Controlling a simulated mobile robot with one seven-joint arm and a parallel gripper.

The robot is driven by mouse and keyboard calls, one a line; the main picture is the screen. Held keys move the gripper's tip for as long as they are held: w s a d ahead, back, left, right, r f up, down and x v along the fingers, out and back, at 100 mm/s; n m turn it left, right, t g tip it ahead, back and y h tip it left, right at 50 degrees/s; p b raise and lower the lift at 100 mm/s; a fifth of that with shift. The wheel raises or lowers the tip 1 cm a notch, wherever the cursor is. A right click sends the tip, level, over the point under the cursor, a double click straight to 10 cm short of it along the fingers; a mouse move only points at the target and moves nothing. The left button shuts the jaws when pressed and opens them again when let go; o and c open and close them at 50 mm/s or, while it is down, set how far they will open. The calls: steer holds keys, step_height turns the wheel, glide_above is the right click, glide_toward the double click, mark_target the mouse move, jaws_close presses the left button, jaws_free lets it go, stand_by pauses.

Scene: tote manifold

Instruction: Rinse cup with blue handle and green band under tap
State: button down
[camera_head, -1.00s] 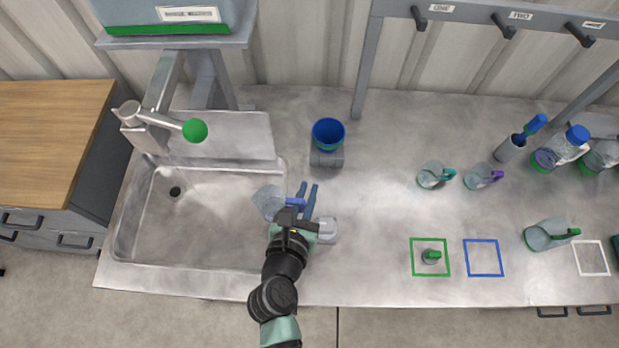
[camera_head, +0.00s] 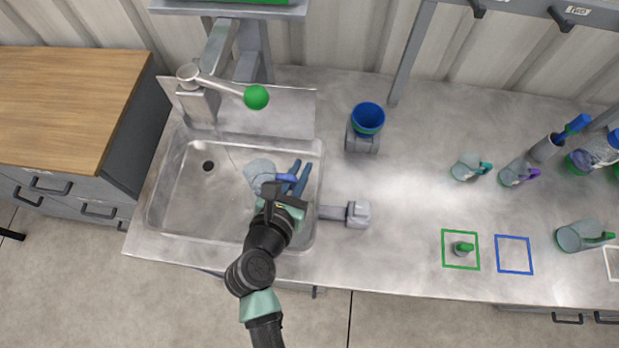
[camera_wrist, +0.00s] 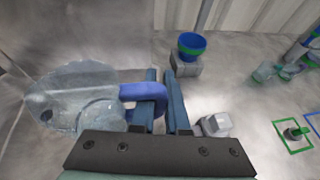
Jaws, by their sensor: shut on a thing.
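My gripper (camera_head: 297,178) is shut on the blue handle of a clear cup (camera_head: 260,173) and holds it over the right part of the sink (camera_head: 180,222). In the wrist view the cup (camera_wrist: 85,85) is tilted and its blue handle (camera_wrist: 143,92) lies between the blue fingers. I cannot make out a green band on it. The tap (camera_head: 215,82), with a green ball (camera_head: 256,97) at its end, stands at the back of the sink, behind and left of the cup.
A blue bin with a green band (camera_head: 368,117) stands on a grey block right of the sink. A grey-white fixture (camera_head: 357,214) sits at the sink's right rim. Cups with teal (camera_head: 467,168), purple (camera_head: 517,173) and green (camera_head: 582,236) handles stand farther right.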

steer(key=w+a+f+b, duration=0.2)
steer(key=w+a+b, duration=0.2)
steer(key=w+a, duration=0.2)
steer(key=shift+a, duration=0.5)
steer(key=shift+r, duration=0.1)
steer(key=shift+w, duration=0.1)
stand_by(0.5)
steer(key=shift+w+d, duration=0.4)
steer(key=shift+s+a+p, duration=0.15)
steer(key=shift+p, duration=0.15)
steer(key=shift+s+a, duration=0.3)
steer(key=shift+s, duration=0.05)
steer(key=shift+w+d, duration=0.15)
steer(key=shift+w+d+p, duration=0.3)
steer(key=shift+w+p, duration=0.05)
